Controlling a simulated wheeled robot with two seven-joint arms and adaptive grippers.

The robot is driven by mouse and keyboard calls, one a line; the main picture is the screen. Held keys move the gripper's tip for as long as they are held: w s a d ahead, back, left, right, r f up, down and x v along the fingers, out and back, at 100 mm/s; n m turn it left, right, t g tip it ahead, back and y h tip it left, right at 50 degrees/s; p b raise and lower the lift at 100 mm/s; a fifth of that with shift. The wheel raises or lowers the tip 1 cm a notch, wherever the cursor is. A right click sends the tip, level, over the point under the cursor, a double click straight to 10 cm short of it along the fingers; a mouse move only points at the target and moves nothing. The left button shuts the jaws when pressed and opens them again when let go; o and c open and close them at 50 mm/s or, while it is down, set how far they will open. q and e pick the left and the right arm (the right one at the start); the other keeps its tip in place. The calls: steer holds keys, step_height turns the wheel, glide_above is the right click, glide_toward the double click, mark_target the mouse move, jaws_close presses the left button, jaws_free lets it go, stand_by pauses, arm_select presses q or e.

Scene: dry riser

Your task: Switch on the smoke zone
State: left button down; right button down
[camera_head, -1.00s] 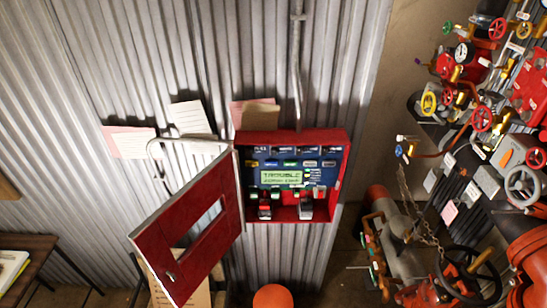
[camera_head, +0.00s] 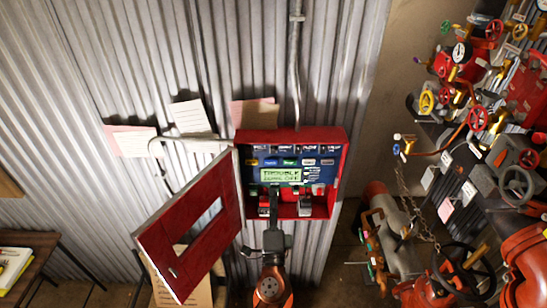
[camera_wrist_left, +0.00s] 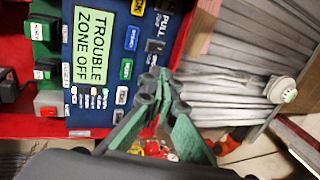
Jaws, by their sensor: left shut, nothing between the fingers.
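The red control panel (camera_head: 340,185) is mounted on the corrugated wall with its red door (camera_head: 185,250) swung open to the left. Its blue face holds a lit display (camera_head: 282,175), which reads TROUBLE ZONE OFF in the wrist view (camera_wrist_left: 88,45). Labelled buttons (camera_wrist_left: 127,69) line the display's side; I cannot read one marked smoke. Two larger switches sit low in the box, a left one (camera_head: 264,208) and a right one (camera_head: 305,206). My left gripper (camera_head: 273,195) is shut and empty before the lower panel; its fingertips (camera_wrist_left: 160,76) show beside the buttons, contact unclear. My right gripper is not in view.
Pipes, valves and coloured handwheels (camera_head: 478,118) crowd the right side. A metal conduit (camera_head: 296,70) runs up from the panel. Paper notes (camera_head: 192,117) are on the wall at left. A small table (camera_head: 30,255) stands at lower left.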

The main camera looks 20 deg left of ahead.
arm_select(q)
steer(key=shift+r, duration=0.1)
steer(key=p, duration=0.6)
glide_toward(273, 149)
steer(key=x, duration=0.6)
steer(key=shift+w+r, duration=0.1)
steer(key=shift+w, duration=0.2)
steer(key=shift+w+a, duration=0.1)
steer(key=shift+w, duration=0.05)
